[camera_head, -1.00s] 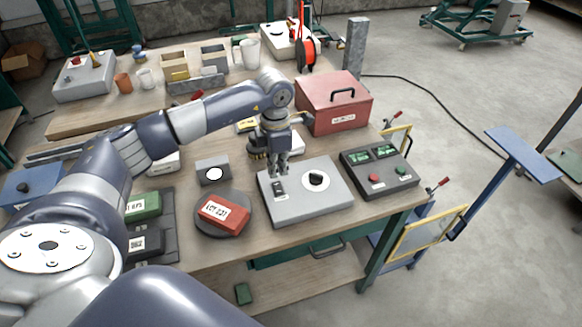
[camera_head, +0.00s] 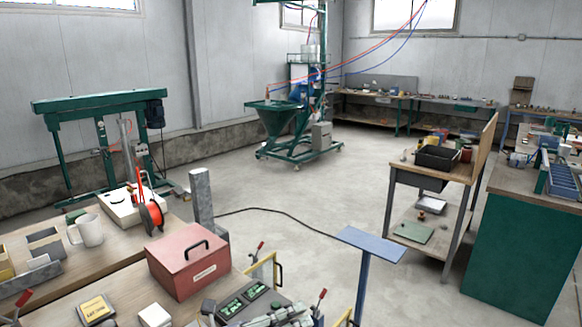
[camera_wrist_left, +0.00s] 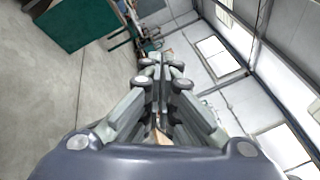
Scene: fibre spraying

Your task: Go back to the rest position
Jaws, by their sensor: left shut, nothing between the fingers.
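My left gripper (camera_head: 286,315) shows only in part at the bottom edge of the head view, in front of the dark control box with green displays (camera_head: 243,300). Its grey fingers also show in the left wrist view (camera_wrist_left: 160,65), closed together with nothing between them. That view looks out over bare floor and the wall windows, with a green cabinet (camera_wrist_left: 80,25) at upper left. My right gripper is in neither view.
A grey post (camera_head: 202,200) and a blue plate stand (camera_head: 371,244) rise nearby. Open floor lies beyond, with a green hopper machine (camera_head: 285,120) at the back.

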